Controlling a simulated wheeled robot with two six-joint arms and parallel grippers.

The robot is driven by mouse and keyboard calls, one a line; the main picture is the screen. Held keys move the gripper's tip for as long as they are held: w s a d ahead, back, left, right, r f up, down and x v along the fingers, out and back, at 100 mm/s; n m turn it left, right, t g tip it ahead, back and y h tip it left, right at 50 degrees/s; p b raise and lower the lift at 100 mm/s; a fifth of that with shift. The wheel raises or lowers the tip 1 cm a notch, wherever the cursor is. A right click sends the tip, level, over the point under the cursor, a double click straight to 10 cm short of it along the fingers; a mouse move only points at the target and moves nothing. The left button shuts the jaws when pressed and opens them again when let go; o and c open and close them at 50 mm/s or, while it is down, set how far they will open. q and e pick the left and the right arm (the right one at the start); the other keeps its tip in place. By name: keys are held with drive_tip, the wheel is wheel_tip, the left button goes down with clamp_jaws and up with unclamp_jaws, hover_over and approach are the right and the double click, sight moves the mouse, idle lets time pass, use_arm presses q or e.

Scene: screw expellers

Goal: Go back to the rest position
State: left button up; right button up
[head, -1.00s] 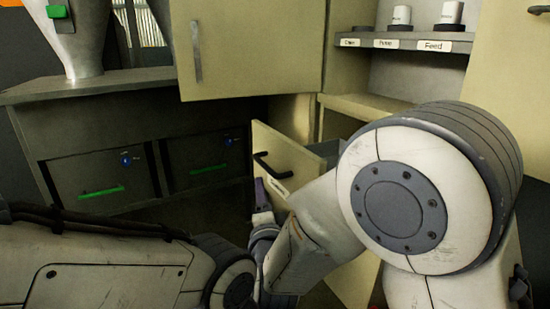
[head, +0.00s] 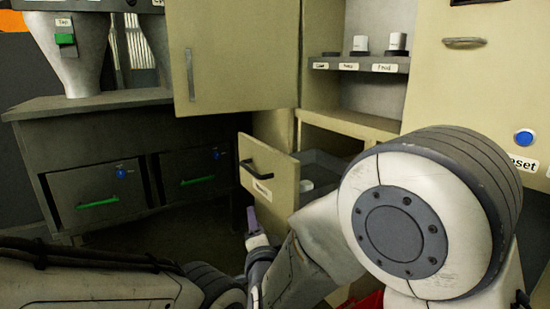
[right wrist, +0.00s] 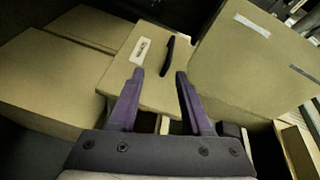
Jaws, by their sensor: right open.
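My right gripper (right wrist: 159,74) is open and empty in the right wrist view, its two purple fingers apart. It points toward a pale drawer front with a black handle (right wrist: 168,54). In the head view a purple finger of the right gripper (head: 251,219) shows below the open drawer (head: 262,172); most of that gripper is hidden behind my right arm. My left arm lies along the lower left of the head view, and its gripper is not visible.
The drawer stands pulled out, with a small white item (head: 306,186) inside. An upper cabinet door (head: 240,60) hangs above it. A shelf (head: 350,65) holds white cups. A dark cabinet (head: 100,190) with green handles stands left. A blue button (head: 524,138) is at right.

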drive_tip(key=d+f+n+g, duration=0.4)
drive_tip(key=d+f, duration=0.2)
drive_tip(key=s+d+f+n+g+h, duration=0.2)
drive_tip(key=s+d+f+n+g, duration=0.25)
drive_tip(key=s+d, duration=0.4)
drive_tip(key=s+d+f+n+g+h, duration=0.1)
drive_tip(key=s+d+f+n+g, duration=0.4)
drive_tip(key=s+d, duration=0.35)
drive_tip(key=s+a+r+n+g+p, duration=0.4)
drive_tip(key=s+a+r+n+p, duration=0.35)
drive_tip(key=s+a+r, duration=0.6)
wheel_tip(320, 180, up, 37)
drive_tip(key=m+p, duration=0.1)
drive_tip(key=p, duration=3.6)
drive_tip(key=shift+s+a+y, duration=0.15)
drive_tip(key=shift+a+y, duration=0.1)
drive_tip(key=shift+y, duration=0.05)
drive_tip(key=shift+t, duration=0.25)
